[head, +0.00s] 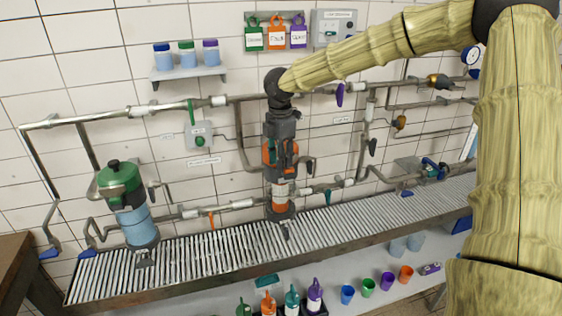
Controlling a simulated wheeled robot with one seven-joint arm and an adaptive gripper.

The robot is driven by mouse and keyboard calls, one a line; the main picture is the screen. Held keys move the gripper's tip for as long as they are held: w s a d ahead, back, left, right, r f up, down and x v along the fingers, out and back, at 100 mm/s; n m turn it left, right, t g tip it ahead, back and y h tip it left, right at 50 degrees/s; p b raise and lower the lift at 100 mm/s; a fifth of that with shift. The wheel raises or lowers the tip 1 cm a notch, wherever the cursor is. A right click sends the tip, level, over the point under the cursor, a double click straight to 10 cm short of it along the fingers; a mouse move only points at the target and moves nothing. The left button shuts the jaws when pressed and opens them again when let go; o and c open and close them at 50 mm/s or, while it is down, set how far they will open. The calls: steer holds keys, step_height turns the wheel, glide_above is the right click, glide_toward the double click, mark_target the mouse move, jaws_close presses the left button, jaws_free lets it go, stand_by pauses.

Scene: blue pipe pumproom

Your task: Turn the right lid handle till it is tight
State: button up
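The right housing stands on the slatted bench in the middle of the head view, with an orange lid (268,156) and a banded lower body (281,208). My gripper (281,163) points down in front of or over this lid and covers most of it. The right lid handle is hidden behind my gripper or too small to make out. I cannot tell whether the fingers touch it or are open or shut. The left housing (138,226) is blue, with a green lid (121,184) and a dark knob on top; my gripper is well apart from it.
Pipes with coloured valve levers run along the tiled wall beside both housings. A shelf (188,74) with several jars is at upper left; coloured tags (276,37) hang at top. Bottles (291,302) and cups (368,287) stand below the slatted bench (200,262).

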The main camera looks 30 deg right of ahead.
steer(key=shift+s+r, duration=0.1)
steer(key=shift+r, duration=3.45)
